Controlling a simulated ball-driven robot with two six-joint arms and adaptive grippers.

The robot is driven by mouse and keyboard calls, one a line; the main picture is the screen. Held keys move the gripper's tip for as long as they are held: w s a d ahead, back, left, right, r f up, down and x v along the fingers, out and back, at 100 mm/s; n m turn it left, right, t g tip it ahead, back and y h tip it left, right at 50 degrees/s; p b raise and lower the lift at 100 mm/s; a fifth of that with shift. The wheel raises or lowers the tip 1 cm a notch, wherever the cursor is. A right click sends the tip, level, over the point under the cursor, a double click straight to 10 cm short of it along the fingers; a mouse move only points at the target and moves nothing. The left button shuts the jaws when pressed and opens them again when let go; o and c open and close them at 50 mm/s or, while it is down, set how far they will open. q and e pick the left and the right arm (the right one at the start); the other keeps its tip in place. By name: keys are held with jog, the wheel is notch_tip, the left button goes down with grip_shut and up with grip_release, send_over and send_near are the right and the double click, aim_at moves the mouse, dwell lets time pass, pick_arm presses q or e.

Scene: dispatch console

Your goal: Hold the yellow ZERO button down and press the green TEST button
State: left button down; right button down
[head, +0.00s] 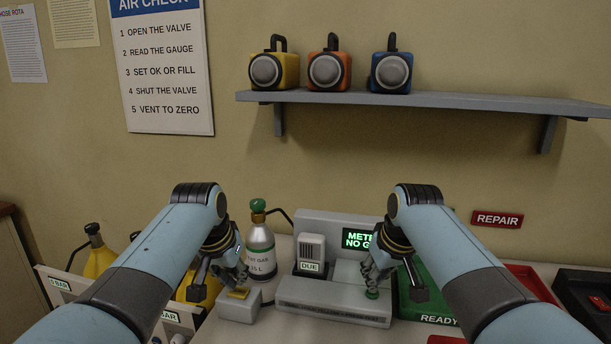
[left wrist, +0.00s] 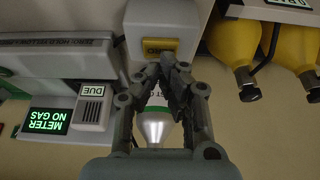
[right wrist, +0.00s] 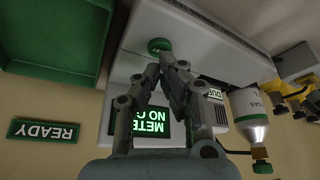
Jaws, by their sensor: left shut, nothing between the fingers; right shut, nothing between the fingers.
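The yellow ZERO button (head: 238,293) sits on a small grey box (head: 238,309) and shows in the left wrist view (left wrist: 161,48). My left gripper (head: 241,281) is shut and empty, its fingertips at the button's edge; I cannot tell whether they touch or press it. The green TEST button (head: 372,294) is on the grey console's front ledge (head: 330,301) and shows in the right wrist view (right wrist: 159,45). My right gripper (head: 371,282) is shut and empty, its fingertips close to the green button; contact is unclear.
The console's lit screen (head: 359,239) reads METER NO GAS, partly hidden by my right arm. A grey meter marked DUE (head: 309,254) stands on the console. A silver cylinder (head: 261,240) stands behind the left box. A green READY tray (head: 441,313) lies to the right.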

pick_arm(q)
jog(key=shift+f, duration=0.9)
dwell(0.7)
pick_arm(e)
jog(key=shift+f, duration=0.85)
dwell(0.4)
jog(key=shift+r, duration=3.55)
